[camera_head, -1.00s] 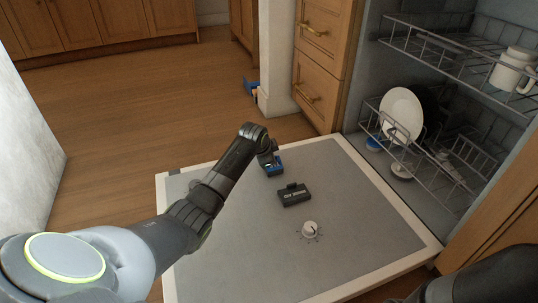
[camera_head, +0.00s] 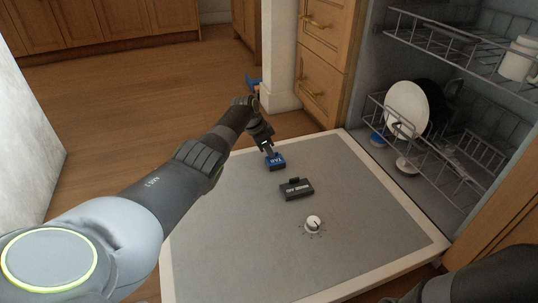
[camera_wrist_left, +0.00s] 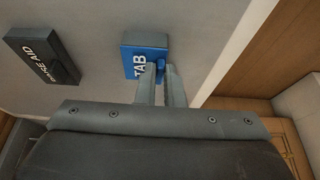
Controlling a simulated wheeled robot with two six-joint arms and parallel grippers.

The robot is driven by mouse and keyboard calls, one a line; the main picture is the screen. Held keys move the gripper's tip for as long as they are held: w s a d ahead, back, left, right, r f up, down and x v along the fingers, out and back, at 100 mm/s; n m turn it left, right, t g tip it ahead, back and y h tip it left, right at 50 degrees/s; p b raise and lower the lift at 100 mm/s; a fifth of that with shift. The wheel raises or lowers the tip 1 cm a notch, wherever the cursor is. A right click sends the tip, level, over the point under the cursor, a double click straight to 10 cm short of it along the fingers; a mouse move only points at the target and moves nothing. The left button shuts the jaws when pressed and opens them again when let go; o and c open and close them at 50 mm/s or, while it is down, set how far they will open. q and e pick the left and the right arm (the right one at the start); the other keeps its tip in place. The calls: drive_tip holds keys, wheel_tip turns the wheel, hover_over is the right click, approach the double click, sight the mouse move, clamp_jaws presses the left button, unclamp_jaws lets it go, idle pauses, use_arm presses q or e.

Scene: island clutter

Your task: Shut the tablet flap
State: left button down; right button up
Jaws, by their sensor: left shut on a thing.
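The blue tablet flap (camera_head: 276,161), lettered TAB, sits on the inner face of the open dishwasher door (camera_head: 225,240), near its far edge. In the left wrist view the flap (camera_wrist_left: 133,62) shows its lettered face, and I cannot tell whether it lies fully flat. My left gripper (camera_head: 268,151) reaches down to it from the far left. Its narrow fingers (camera_wrist_left: 161,72) are close together at the flap's right edge and shut on it, hiding a little of it. My right gripper is out of view.
A dark grey rinse aid cover (camera_head: 296,189) and a round dial (camera_head: 313,223) are on the same door, nearer me. The lower rack (camera_head: 455,155) holds a white plate (camera_head: 406,108). Wooden drawers (camera_head: 325,55) stand behind the door.

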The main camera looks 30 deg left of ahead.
use_arm(q)
drive_tip(key=c, duration=1.5)
unclamp_jaws()
drive_tip(key=shift+c, duration=0.2)
drive_tip(key=shift+r+p, duration=0.1)
drive_tip(key=shift+p, duration=0.2)
